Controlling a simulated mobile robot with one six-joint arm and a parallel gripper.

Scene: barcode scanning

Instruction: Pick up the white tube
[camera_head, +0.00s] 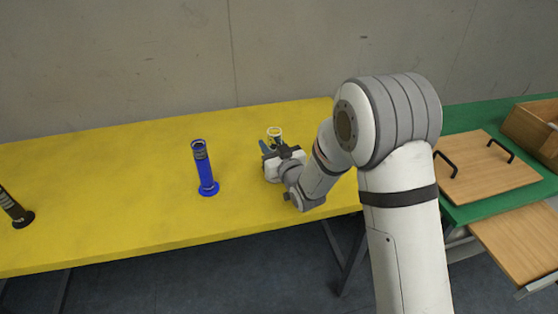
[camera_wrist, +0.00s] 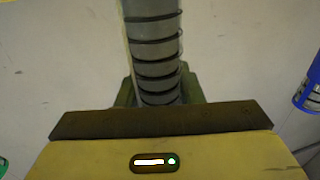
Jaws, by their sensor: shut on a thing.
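The white tube (camera_head: 275,132) is on the yellow table in the head view; only its pale, ring-shaped top shows above my gripper (camera_head: 272,148). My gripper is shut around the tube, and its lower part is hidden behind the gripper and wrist. In the wrist view the tube (camera_wrist: 153,45) is a pale grey cylinder with several dark rings, between the greenish fingers of my gripper (camera_wrist: 158,92). I cannot tell whether its base touches the table.
A blue tube (camera_head: 204,170) stands upright left of my gripper; it also shows at the wrist view's right edge (camera_wrist: 311,90). A black tube (camera_head: 15,208) is at far left. The yellow table (camera_head: 110,185) is clear between them. A green table (camera_head: 485,207) with wooden boards is right.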

